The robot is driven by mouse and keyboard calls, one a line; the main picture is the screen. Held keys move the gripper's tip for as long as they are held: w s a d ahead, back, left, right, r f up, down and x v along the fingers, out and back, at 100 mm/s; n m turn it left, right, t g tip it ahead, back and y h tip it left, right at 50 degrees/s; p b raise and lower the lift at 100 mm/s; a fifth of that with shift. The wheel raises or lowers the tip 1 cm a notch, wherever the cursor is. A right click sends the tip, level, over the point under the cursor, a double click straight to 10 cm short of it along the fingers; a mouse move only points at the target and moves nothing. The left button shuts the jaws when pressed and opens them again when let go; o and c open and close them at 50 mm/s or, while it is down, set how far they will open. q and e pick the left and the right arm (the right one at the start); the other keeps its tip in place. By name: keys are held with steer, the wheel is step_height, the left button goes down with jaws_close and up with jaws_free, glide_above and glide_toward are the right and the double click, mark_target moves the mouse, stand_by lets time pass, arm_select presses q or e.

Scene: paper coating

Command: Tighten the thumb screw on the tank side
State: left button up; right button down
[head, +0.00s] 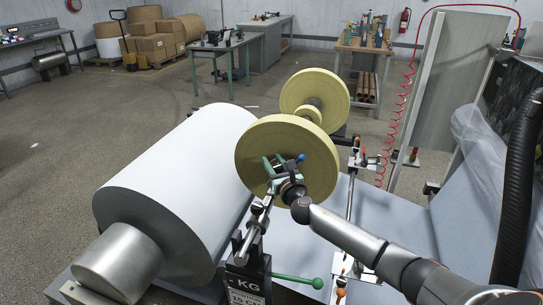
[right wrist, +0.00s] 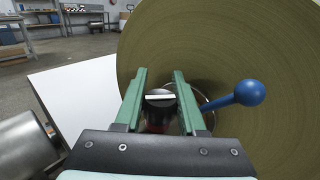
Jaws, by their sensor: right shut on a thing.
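My right gripper (head: 274,168) is at the hub of the near yellow roll, at the end of the arm coming in from the lower right. In the right wrist view, the two green fingers of my right gripper (right wrist: 160,84) stand either side of a dark round thumb screw (right wrist: 158,104) with a pale bar across its top. The gripper is shut on this thumb screw. A blue ball lever (right wrist: 250,93) sticks out just right of the fingers; its blue ball also shows in the head view (head: 300,158). My left gripper is out of view.
The near yellow roll (head: 312,150) rises right behind the fingers. A large white paper roll (head: 175,175) lies to the left. A green-handled lever (head: 300,281) and a rail with clamps (head: 350,205) stand nearby. A black hose (head: 515,190) hangs at the right.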

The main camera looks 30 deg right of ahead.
steer(key=shift+d+m+g+h+p, duration=0.2)
steer(key=shift+m+g+h+p, duration=0.15)
steer(key=shift+m+h, duration=0.5)
steer(key=shift+h, duration=0.35)
steer(key=c, duration=0.5)
jaws_free()
steer(key=shift+d, duration=0.1)
